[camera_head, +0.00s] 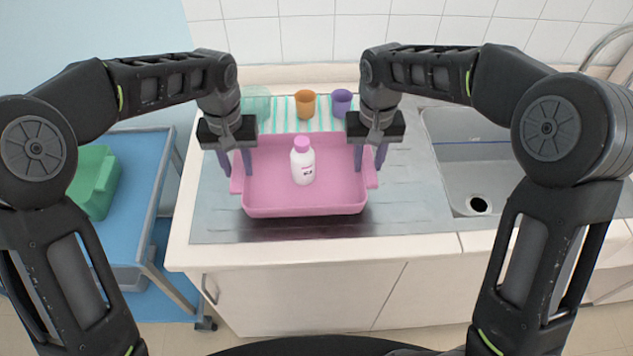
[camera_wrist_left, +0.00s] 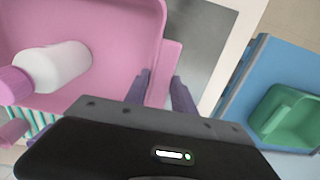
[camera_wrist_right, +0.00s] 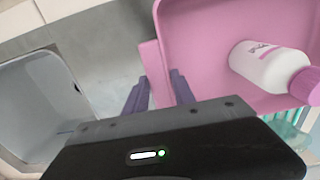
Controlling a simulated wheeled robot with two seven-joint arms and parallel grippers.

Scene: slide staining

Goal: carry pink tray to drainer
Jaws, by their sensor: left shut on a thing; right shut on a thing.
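The pink tray (camera_head: 303,211) is over the metal drainer (camera_head: 405,205) in the middle of the counter; whether it touches the surface I cannot tell. A white bottle with a pink cap (camera_head: 302,163) is in the tray, upright in the head view. My left gripper (camera_head: 237,170) is shut on the tray's left handle, which shows between its fingers in the left wrist view (camera_wrist_left: 166,75). My right gripper (camera_head: 370,162) is shut on the right handle, seen in the right wrist view (camera_wrist_right: 153,62).
A sink (camera_head: 470,160) is to the right. A blue cart (camera_head: 138,190) with a green bin (camera_head: 95,182) stands left.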

